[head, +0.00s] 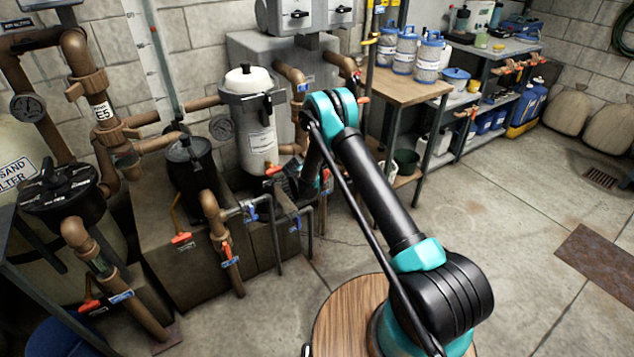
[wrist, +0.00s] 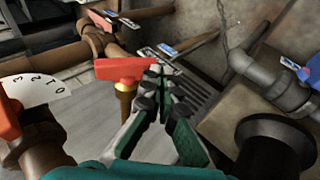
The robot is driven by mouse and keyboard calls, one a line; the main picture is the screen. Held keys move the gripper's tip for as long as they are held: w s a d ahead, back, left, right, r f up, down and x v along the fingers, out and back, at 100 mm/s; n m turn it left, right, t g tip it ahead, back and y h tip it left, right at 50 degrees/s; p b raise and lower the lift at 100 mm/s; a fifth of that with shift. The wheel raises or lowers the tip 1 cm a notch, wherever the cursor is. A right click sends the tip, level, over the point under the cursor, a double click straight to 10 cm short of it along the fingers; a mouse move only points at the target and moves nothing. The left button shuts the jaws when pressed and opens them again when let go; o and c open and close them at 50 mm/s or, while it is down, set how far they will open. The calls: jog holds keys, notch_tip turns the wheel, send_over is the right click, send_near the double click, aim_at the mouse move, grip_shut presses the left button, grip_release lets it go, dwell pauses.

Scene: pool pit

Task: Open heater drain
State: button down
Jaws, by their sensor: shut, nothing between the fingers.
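In the wrist view a red lever handle (wrist: 128,70) sits on a brass valve stem (wrist: 125,100). My gripper (wrist: 162,72) is shut and empty, with its fingertips right beside the right end of this red handle. I cannot tell whether they touch it. A blue-and-white tag (wrist: 160,60) lies just behind the fingertips; its words are too small to read, so I cannot tell which valve is the heater drain. In the head view my gripper is mostly hidden behind my arm, low among the pipes near the white-lidded canister (head: 260,140).
Another red handle (wrist: 97,18) is at the wrist view's upper left, and a grey pipe with a blue handle (wrist: 314,68) is at right.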

jog(key=shift+w+d+f, duration=0.1)
jog(key=shift+f, duration=0.5)
jog(key=shift+d+f, duration=0.1)
jog(key=shift+f, duration=0.05)
dwell(1.4)
